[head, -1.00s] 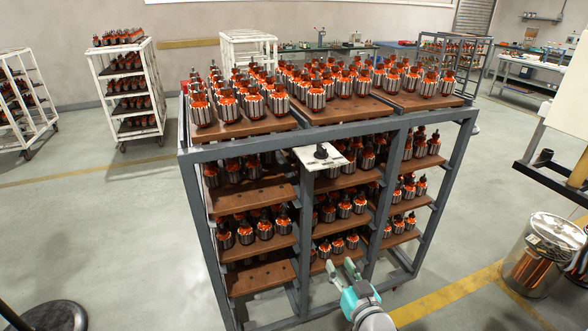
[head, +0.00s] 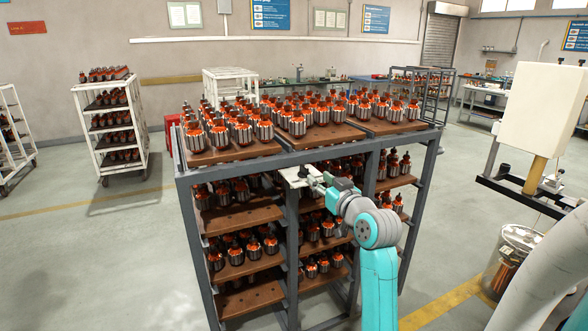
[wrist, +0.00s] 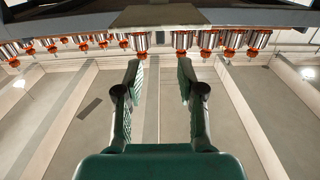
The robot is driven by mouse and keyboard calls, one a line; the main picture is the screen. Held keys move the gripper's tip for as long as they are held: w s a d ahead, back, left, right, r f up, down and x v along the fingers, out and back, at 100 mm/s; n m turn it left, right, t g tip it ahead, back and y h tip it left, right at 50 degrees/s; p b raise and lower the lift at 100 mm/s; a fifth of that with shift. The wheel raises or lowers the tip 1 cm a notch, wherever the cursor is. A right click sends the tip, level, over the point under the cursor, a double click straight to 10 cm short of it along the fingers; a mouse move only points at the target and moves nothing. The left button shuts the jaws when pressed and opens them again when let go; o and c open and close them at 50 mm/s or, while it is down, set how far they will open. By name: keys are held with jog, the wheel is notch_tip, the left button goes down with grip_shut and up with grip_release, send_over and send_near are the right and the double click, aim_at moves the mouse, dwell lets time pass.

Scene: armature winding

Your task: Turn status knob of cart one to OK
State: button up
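The grey cart (head: 290,159) bears armatures on brown boards at several levels. A small white plate (head: 292,182) is fixed to its upper front rail, with a dark knob (head: 304,171) on it. My gripper (head: 316,183) is close to the right side of the plate and partly covers it. In the wrist view my gripper (wrist: 160,75) is open, with nothing between its two fingers. A grey-brown plate (wrist: 158,16) shows at the top of that view, beyond the fingertips. The knob cannot be made out there. I cannot tell the knob's setting or whether a finger touches it.
Rows of armatures (wrist: 205,40) show upside down beyond the fingers. White carts (head: 108,130) stand at the left. A clear bin with copper-coloured contents (head: 508,262) and a stand with a cream panel (head: 542,108) are at the right. The floor left of the grey cart is clear.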

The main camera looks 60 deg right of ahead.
aim_at(308, 169)
jog(key=x, duration=1)
jog(key=shift+w+d, duration=0.2)
jog(key=shift+w, duration=0.05)
grip_shut()
